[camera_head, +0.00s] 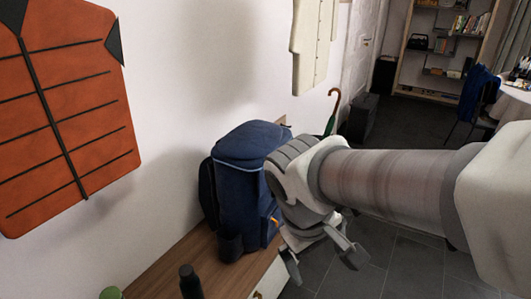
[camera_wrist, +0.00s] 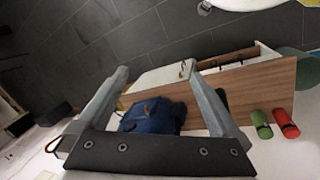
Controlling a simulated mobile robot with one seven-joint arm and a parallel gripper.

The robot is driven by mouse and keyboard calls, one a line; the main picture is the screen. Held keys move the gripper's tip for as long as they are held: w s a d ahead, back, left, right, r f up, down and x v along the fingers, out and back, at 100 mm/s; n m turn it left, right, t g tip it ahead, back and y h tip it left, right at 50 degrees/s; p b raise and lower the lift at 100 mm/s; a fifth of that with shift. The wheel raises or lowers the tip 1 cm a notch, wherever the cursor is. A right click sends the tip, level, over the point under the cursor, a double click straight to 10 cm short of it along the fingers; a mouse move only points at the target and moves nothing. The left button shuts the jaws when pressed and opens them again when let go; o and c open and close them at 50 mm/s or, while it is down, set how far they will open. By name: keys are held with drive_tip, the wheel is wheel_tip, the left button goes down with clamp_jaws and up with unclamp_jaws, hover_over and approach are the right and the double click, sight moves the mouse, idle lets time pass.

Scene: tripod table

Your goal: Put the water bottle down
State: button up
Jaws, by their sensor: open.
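A dark upright bottle (camera_head: 190,283) stands on the wooden bench top (camera_head: 160,272) at the bottom of the head view, cut off by the frame edge. It looks like the water bottle. In the wrist view a small dark shape (camera_wrist: 221,97) on the bench beside one finger may be the same bottle; I cannot tell. My gripper (camera_head: 322,260) is open with nothing between its fingers, in front of and to the right of the blue backpack (camera_head: 248,185), apart from the bottle. The open fingers also show in the wrist view (camera_wrist: 155,70).
The backpack stands on the bench against the wall. A green object (camera_wrist: 262,124) and a red object (camera_wrist: 286,123) lie near the bench edge. An open drawer (camera_wrist: 228,59) shows at the bench front. The tiled floor (camera_wrist: 115,40) beside it is clear.

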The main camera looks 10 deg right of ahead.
wheel_tip(320, 180, up, 6)
drive_tip(key=s+m+t+y, duration=0.2)
drive_tip(key=m+t+y, duration=0.1)
drive_tip(key=m+t, duration=0.1)
drive_tip(key=shift+a, duration=0.15)
drive_tip(key=shift+s, duration=0.1)
wheel_tip(320, 180, up, 19)
drive_tip(key=p, duration=1.8)
drive_tip(key=shift+f, duration=0.2)
